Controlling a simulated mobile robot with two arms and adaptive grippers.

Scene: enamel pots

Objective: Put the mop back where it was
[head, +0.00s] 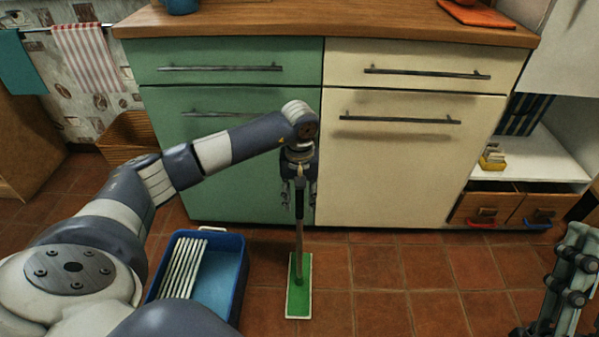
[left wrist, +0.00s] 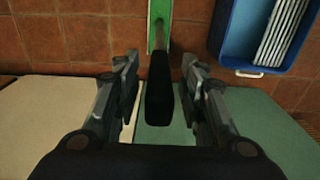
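The mop stands upright on the tiled floor, its flat green head (head: 299,287) with a pale edge down on the tiles. Its handle rises to a black grip, which shows in the left wrist view (left wrist: 160,90). My left gripper (head: 299,195) is at the top of the handle, in front of the cabinets. In the left wrist view my left gripper (left wrist: 159,62) has its fingers on either side of the black grip, with a gap showing on both sides. My right gripper (head: 568,285) is only partly in view at the lower right, and its fingers are unclear.
A blue bucket (head: 238,247) with a white slatted wringer stands left of the mop head. Green cabinet doors (head: 230,145) and cream ones (head: 410,170) are close behind. A wicker basket (head: 128,138) stands at the back left. The floor right of the mop is clear.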

